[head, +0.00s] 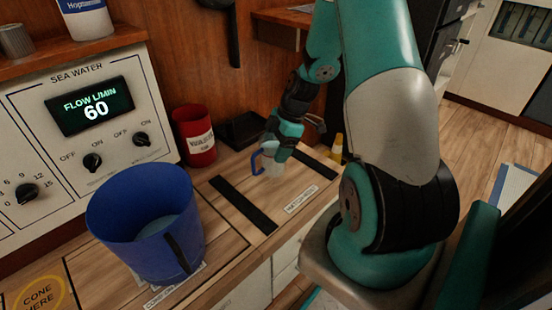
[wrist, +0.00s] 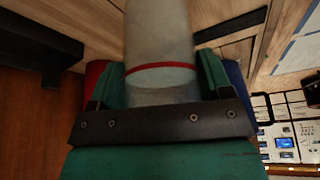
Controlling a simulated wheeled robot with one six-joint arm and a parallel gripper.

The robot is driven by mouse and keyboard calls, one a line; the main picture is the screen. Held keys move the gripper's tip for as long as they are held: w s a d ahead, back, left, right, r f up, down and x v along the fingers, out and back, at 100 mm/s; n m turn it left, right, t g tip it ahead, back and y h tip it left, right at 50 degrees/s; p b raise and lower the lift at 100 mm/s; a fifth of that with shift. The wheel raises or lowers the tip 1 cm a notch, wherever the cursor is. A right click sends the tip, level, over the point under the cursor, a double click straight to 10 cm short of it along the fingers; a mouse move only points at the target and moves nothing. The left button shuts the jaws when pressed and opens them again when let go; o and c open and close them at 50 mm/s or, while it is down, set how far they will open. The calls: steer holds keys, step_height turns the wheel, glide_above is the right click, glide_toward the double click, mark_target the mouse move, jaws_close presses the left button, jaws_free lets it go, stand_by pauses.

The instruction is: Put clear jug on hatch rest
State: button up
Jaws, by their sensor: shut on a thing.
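The clear jug (head: 272,158), with a blue handle on its left, is at the back of the counter in the head view. My gripper (head: 281,146) is shut on it from above and behind. In the wrist view the jug (wrist: 160,45) shows as a greyish clear body with a red band, between the two teal fingers of my gripper (wrist: 162,82). The hatch rest (head: 276,187) appears to be the wooden panel between two black strips, with a small white label at its front. The jug is over its back part; I cannot tell whether it touches the wood.
A large blue bucket (head: 146,226) stands at the left front. A red can (head: 195,136) and a black tray (head: 241,130) are against the back wall. A yellow cone (head: 337,146) is at the far right end. The panel's front part is clear.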

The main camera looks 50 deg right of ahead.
steer(key=shift+f+b, duration=0.4)
steer(key=shift+f, duration=1.2)
steer(key=shift+f, duration=0.1)
steer(key=shift+f, duration=0.3)
steer(key=o, duration=1.2)
steer(key=shift+r, duration=0.1)
steer(key=shift+r, duration=0.1)
